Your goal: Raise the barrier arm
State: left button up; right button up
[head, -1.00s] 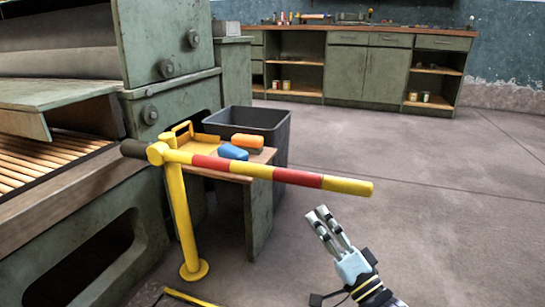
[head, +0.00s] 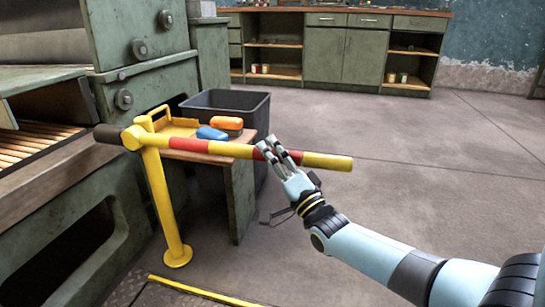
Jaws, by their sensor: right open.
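The barrier arm (head: 230,149) is a red and yellow striped bar with a dark end at the left. It lies nearly level, dipping slightly to the right, on a yellow post (head: 163,200) with a round foot. My right gripper (head: 268,145) is open, and its fingers overlap the red band near the bar's free end. I cannot tell whether the fingers touch the bar or which of them is behind it. My left gripper is not in view.
Behind the bar, a small table (head: 240,185) holds a yellow tray (head: 175,128), an orange object (head: 227,123) and a blue object (head: 211,133). A dark bin (head: 235,105) stands behind. A green machine (head: 140,85) is left. The floor at right is clear.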

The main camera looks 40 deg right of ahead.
grip_shut()
dwell(0.3)
jog(key=shift+r, duration=0.1)
